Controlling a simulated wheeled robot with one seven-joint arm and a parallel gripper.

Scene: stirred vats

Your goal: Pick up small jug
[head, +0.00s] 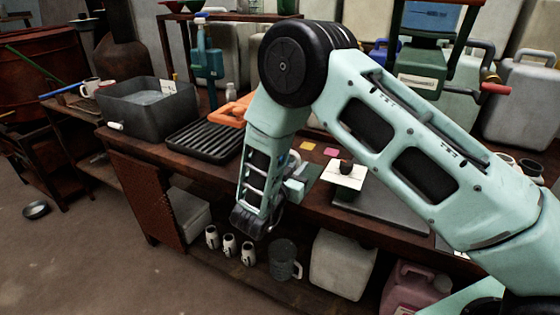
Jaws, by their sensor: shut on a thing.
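My gripper (256,222) hangs pointing down in front of the workbench edge, above the lower shelf. It is shut on a small dark grey metallic thing with a curved, handle-like edge (274,217). This looks like the small jug, but my gripper hides most of it, so its full shape and tilt cannot be told. A larger grey jug (284,260) with a handle on its right stands upright on the lower shelf, just below and right of my gripper.
A pale canister (342,265) and a pink canister (412,287) stand to the right. On the bench are a black ribbed rack (205,143), a grey basin (146,103) and orange-handled clutter. A bowl (36,210) lies on the floor.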

